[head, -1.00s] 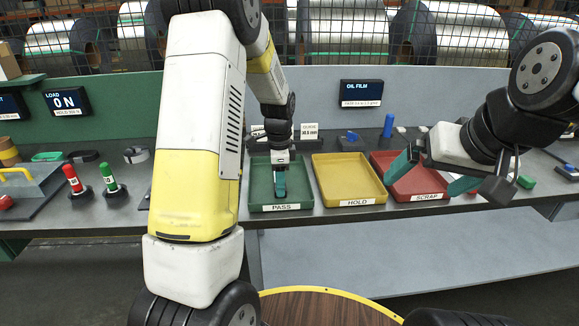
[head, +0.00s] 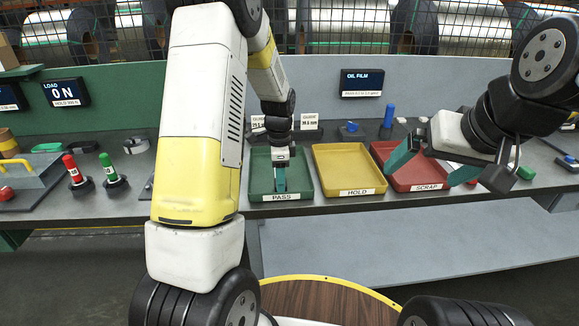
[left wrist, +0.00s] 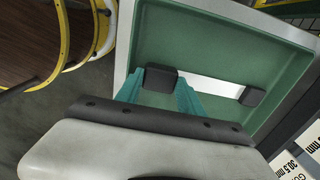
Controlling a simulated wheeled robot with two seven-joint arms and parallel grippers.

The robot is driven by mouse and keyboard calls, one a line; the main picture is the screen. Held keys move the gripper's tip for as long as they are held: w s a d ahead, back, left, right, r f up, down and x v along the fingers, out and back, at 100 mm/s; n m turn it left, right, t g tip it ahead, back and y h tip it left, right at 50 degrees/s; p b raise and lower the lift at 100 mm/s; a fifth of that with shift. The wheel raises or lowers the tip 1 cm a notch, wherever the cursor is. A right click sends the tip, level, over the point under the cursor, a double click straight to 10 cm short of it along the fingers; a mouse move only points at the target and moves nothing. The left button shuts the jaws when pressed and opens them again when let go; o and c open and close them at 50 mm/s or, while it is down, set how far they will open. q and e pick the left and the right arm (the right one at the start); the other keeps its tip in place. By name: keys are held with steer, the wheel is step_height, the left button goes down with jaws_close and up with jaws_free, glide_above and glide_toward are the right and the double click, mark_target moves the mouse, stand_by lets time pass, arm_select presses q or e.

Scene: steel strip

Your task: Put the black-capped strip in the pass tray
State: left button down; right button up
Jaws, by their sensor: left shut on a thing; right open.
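The black-capped strip is a pale flat strip (left wrist: 210,89) with a black cap at each end, seen in the left wrist view inside the green pass tray (left wrist: 232,24). My left gripper (left wrist: 160,82) is shut on it at one black-capped end, with a teal finger on either side. In the head view my left gripper (head: 280,180) reaches down into the pass tray (head: 300,196), and the strip is hardly visible there. I cannot tell whether the strip touches the tray floor. My right gripper (head: 433,167) is open and empty above the red scrap tray (head: 382,152).
The yellow hold tray (head: 348,175) stands between the pass and scrap trays and looks empty. Small label cards (head: 308,124) stand behind the trays. Red (head: 73,169) and green (head: 108,168) handles stand on the bench at left.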

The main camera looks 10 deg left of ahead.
arm_select(q)
steer(key=shift+f, duration=0.15)
steer(key=c, duration=0.7)
jaws_free()
steer(key=shift+o, duration=0.2)
steer(key=shift+r, duration=3.95)
